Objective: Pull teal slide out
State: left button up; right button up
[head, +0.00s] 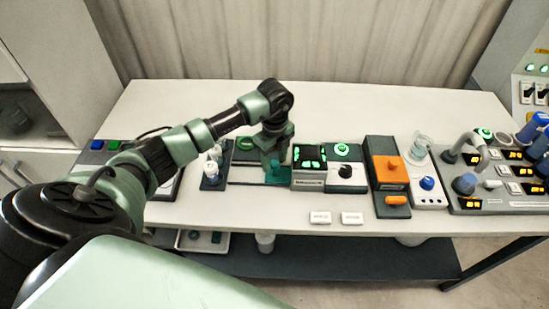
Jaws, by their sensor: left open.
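A teal slide (277,175) shows low beside the left side of a black and grey device with green displays (309,167). My left gripper (274,164) points down over the teal slide and partly covers it. Its jaws are open. I cannot tell whether the fingers touch the slide or stand around it. My right gripper is not in view.
An orange unit (386,166) and a beaker (419,146) stand to the right. A grey panel with amber displays (500,170) fills the table's right end. Two white labels lie at the front edge.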

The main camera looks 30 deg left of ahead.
pick_arm(q)
grip_shut()
dwell(1.4)
